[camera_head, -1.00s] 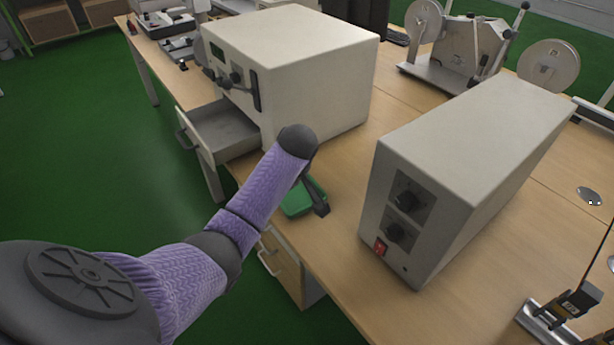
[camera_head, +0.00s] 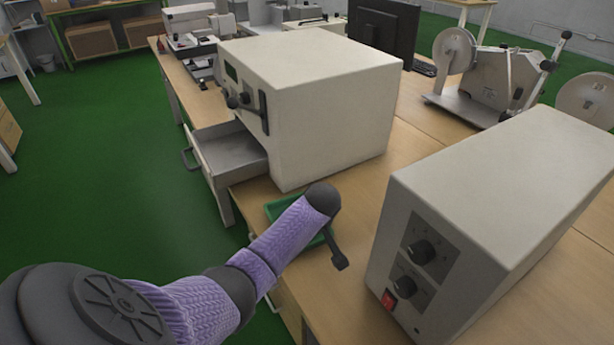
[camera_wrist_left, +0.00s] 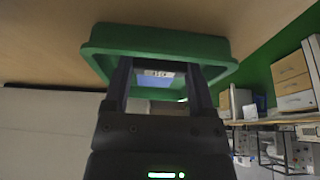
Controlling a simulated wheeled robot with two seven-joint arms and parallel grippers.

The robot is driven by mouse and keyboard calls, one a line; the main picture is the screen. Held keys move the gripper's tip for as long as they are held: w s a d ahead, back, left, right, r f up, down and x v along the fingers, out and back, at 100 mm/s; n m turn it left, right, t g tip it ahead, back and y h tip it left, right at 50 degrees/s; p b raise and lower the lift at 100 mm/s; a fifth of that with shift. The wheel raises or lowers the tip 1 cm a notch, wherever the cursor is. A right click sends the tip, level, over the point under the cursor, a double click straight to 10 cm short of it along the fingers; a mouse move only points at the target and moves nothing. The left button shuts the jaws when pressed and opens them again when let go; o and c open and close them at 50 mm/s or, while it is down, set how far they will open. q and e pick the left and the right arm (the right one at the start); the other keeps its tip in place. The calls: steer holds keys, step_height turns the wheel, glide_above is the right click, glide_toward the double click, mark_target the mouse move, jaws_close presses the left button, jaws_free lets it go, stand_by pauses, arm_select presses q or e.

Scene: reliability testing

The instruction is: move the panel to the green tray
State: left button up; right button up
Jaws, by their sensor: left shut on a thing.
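The green tray (camera_head: 277,210) lies on the wooden table, in front of the large beige box and partly hidden by my left arm. In the left wrist view the tray (camera_wrist_left: 160,42) is just beyond my fingertips. My left gripper (camera_wrist_left: 158,76) is shut on the panel (camera_wrist_left: 152,73), a small piece with a blue and pale face showing between the fingers. The panel overlaps the tray in that view; I cannot tell whether they touch. In the head view my arm hides the panel. My right gripper is not in view.
A second beige box (camera_head: 500,200) with knobs and a red switch stands to the right. A reel machine (camera_head: 490,80) and a monitor (camera_head: 383,35) are behind.

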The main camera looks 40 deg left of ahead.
arm_select(q)
steer(key=shift+f, duration=0.15)
steer(key=o, duration=1)
steer(key=shift+o, duration=0.8)
steer(key=shift+r, duration=0.4)
steer(key=p+v, duration=0.6)
steer(key=v, duration=0.5)
steer(key=shift+d+r+p, duration=0.2)
steer(key=shift+r+p, duration=0.05)
steer(key=shift+p, duration=0.05)
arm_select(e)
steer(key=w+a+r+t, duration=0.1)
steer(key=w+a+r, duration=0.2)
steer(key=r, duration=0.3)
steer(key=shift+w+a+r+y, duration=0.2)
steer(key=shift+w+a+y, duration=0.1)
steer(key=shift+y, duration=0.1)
